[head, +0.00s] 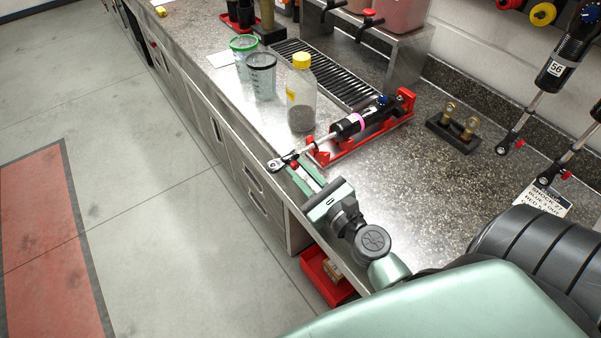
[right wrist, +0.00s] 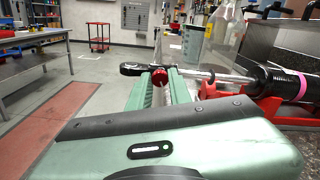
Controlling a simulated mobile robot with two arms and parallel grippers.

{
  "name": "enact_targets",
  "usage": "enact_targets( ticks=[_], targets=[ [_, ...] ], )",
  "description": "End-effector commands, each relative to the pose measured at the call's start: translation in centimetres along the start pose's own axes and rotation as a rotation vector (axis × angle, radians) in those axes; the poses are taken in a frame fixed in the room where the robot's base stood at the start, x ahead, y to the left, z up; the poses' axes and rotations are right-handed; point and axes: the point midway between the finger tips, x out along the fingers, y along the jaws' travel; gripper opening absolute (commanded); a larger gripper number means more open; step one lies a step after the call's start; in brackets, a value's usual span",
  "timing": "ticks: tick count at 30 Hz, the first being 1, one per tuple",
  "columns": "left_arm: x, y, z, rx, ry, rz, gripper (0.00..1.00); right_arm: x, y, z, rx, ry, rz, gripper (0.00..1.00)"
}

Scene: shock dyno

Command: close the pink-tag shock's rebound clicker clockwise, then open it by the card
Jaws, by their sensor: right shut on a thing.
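The pink-tag shock (head: 348,126) lies in a red cradle (head: 340,152) on the counter, its pink band around the black body. Its rod points left to a dark eye end (head: 277,163) over the counter's front edge. A red knob (right wrist: 159,77) sits by that eye end, between the fingers of my right gripper (head: 303,175) in the right wrist view. The right gripper is shut on this red knob. A blue knob (head: 382,99) shows at the shock's other end. The printed card (head: 543,202) is at the right, partly hidden by my arm. My left gripper is not in view.
A yellow-capped bottle (head: 301,95) and two clear cups (head: 262,77) stand close left of the cradle. A brass-fitted block (head: 454,127) sits to the right. Other shocks (head: 556,68) hang on the wall. A red bin (head: 326,277) is below the counter.

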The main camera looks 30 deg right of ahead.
Motion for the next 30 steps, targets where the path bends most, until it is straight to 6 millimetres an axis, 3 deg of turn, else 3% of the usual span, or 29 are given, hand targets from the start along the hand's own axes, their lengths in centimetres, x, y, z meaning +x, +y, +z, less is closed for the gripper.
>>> enact_targets(
  ticks=[9, 24, 25, 27, 30],
  targets=[
    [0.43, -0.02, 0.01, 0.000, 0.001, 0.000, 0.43, -0.01, 0.02, -0.02, -0.126, 0.000, -0.001, 0.00],
    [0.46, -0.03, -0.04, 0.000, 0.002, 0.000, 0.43, -0.01, 0.02, 0.02, -0.148, 0.000, -0.001, 0.00],
    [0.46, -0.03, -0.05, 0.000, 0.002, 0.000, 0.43, -0.01, 0.02, 0.01, -0.147, 0.000, -0.001, 0.22],
    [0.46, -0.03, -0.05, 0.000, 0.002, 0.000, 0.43, -0.01, 0.02, 0.01, -0.147, 0.000, -0.001, 0.41],
    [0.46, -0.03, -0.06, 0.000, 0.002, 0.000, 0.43, -0.01, 0.02, 0.01, -0.147, 0.000, -0.001, 0.41]
  ],
)
